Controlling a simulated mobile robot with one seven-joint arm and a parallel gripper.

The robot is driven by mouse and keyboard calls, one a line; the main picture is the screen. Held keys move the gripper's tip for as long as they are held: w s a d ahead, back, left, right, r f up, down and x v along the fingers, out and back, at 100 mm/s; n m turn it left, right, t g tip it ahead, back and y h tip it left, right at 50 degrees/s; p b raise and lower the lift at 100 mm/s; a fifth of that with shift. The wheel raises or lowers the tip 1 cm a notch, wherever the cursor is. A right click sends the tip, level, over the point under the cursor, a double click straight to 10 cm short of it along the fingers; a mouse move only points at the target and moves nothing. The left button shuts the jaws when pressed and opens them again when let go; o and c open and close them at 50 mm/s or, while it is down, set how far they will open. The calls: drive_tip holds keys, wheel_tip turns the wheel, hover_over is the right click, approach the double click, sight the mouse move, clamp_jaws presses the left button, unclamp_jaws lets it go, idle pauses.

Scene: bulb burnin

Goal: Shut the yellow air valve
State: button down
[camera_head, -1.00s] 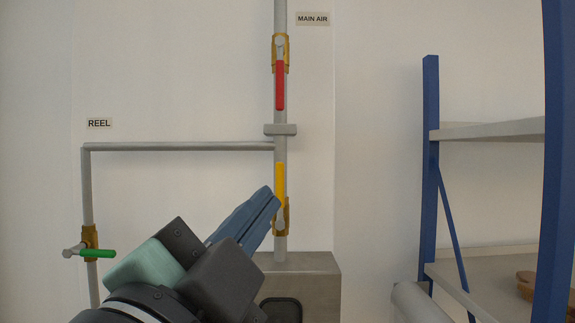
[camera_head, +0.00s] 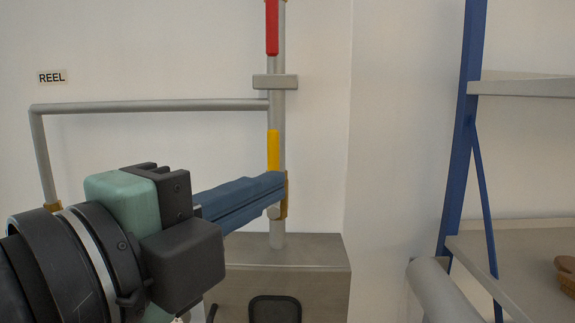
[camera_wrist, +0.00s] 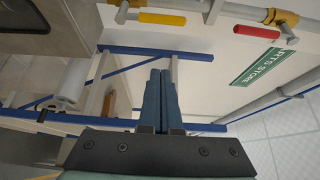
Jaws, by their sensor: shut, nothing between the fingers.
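The yellow valve handle (camera_head: 273,148) stands upright along the vertical grey pipe, its lower part hidden behind my fingers. A bit of its brass body (camera_head: 284,208) shows below. My gripper (camera_head: 277,182) has its blue fingers shut and empty, pointing right across the valve in the head view. I cannot tell whether they touch it. In the wrist view the yellow handle (camera_wrist: 162,18) lies along the pipe near the top edge, apart in the picture from my shut fingertips (camera_wrist: 160,74).
The red valve handle (camera_head: 272,28) is higher on the same pipe, also along it. A horizontal pipe (camera_head: 160,106) branches left under the REEL sign (camera_head: 52,77). A grey box (camera_head: 320,252) stands below. Blue-post shelving (camera_head: 463,130) is at the right.

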sight(278, 167)
drive_tip(key=w+d+p, duration=0.1)
drive_tip(key=w+p, duration=0.6)
drive_tip(key=w, duration=0.2)
drive_tip(key=shift+w, duration=0.25)
drive_tip(key=shift+d, duration=0.1)
drive_tip(key=shift+f+b, duration=0.15)
drive_tip(key=shift+b, duration=0.15)
